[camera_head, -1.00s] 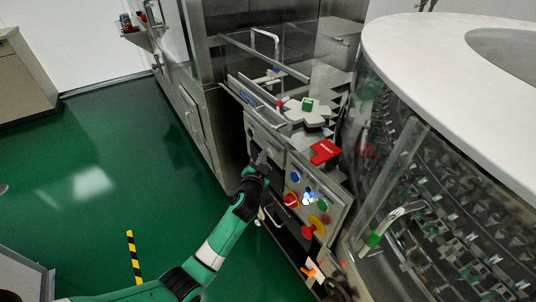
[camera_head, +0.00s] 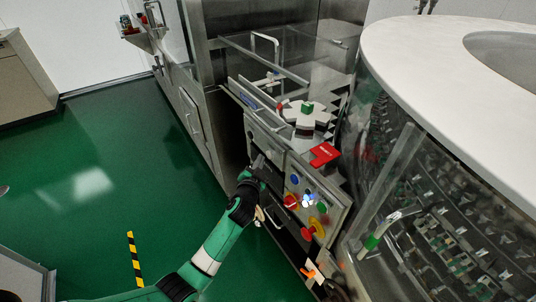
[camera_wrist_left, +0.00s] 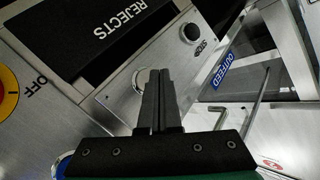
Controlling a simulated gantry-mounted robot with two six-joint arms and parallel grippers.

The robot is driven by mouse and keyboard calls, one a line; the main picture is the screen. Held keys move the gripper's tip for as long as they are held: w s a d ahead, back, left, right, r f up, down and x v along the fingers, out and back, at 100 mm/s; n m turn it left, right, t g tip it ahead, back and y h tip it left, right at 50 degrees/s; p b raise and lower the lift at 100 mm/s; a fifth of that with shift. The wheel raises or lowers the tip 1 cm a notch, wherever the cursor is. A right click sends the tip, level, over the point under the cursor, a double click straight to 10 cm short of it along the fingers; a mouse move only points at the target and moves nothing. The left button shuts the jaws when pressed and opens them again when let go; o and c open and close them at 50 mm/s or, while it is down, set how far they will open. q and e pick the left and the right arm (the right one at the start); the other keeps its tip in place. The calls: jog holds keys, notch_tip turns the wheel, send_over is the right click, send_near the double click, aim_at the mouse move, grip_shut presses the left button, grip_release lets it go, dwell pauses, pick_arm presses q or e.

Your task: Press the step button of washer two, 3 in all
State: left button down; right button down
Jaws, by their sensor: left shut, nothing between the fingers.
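My left gripper (camera_head: 257,163) is shut and empty at the front of the grey washer cabinet, and it also shows in the left wrist view (camera_wrist_left: 157,76). There its fingertips point at a metal panel strip (camera_wrist_left: 115,92). My right gripper is out of view.
A black REJECTS bin front (camera_wrist_left: 108,35) and a yellow OFF switch plate (camera_wrist_left: 12,92) lie left in the wrist view. The head view shows a white star wheel (camera_head: 304,116), a control panel (camera_head: 338,214) and open green floor (camera_head: 110,200).

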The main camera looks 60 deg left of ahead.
pick_arm(q)
jog(key=s+p, duration=0.3)
jog(key=s, duration=0.2)
dwell(0.5)
dwell(0.7)
